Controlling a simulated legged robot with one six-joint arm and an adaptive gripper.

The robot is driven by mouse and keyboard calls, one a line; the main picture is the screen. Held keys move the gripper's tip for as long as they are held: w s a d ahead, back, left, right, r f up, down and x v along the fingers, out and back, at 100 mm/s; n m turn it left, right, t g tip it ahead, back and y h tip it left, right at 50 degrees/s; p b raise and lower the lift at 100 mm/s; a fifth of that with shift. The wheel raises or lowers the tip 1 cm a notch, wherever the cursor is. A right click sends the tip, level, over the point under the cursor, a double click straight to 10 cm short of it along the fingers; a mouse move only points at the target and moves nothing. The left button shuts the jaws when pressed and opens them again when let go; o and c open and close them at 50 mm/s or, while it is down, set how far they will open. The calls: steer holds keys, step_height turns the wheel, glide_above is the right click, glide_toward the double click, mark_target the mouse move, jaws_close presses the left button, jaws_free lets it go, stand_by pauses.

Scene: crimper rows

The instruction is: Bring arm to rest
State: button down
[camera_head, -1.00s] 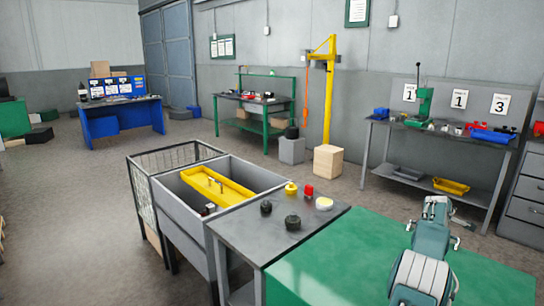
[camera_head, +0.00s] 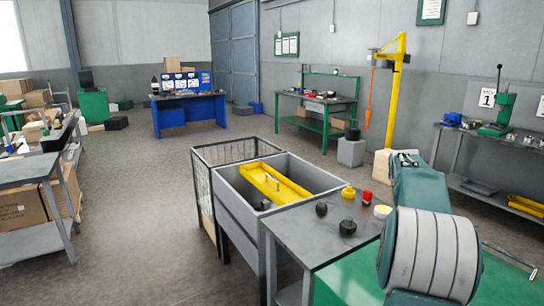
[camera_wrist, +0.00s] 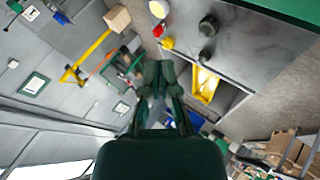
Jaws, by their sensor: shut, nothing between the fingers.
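My arm shows at the lower right of the head view, with a grey ribbed joint close to the camera and a teal link beyond it. My gripper (camera_wrist: 160,78) shows in the wrist view, its dark green fingers drawn together with nothing held between them. In the head view the far end of the arm (camera_head: 405,160) shows beyond the grey worktop, small and partly hidden by the link. I cannot tell its exact height there.
A grey worktop (camera_head: 320,245) with black, yellow and red knobs stands ahead, beside a grey bin (camera_head: 240,200) holding a yellow tray (camera_head: 272,184). A yellow crane (camera_head: 395,85) and green bench (camera_head: 325,105) stand behind. Open floor (camera_head: 140,190) lies left.

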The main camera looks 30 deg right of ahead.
steer(key=a+r+t+y, duration=0.1)
steer(key=a+r+y, duration=0.1)
steer(key=a, duration=1.4)
steer(key=a+r+t+y, duration=0.1)
steer(key=a+r+y, duration=0.1)
steer(key=a, duration=1.5)
steer(key=s+a+f+y, duration=0.1)
steer(key=s+a+f, duration=0.2)
steer(key=s+a, duration=0.3)
steer(key=s+a+f+y, duration=0.1)
steer(key=s+a+f, duration=0.2)
steer(key=s+a, duration=0.3)
steer(key=s+a+f+g+y, duration=0.1)
steer(key=s+a+f+y, duration=0.1)
steer(key=s+a, duration=0.4)
steer(key=a+f, duration=0.1)
steer(key=a, duration=0.3)
steer(key=shift+a+f, duration=0.15)
steer(key=shift+f, duration=0.05)
steer(key=shift+s, duration=0.15)
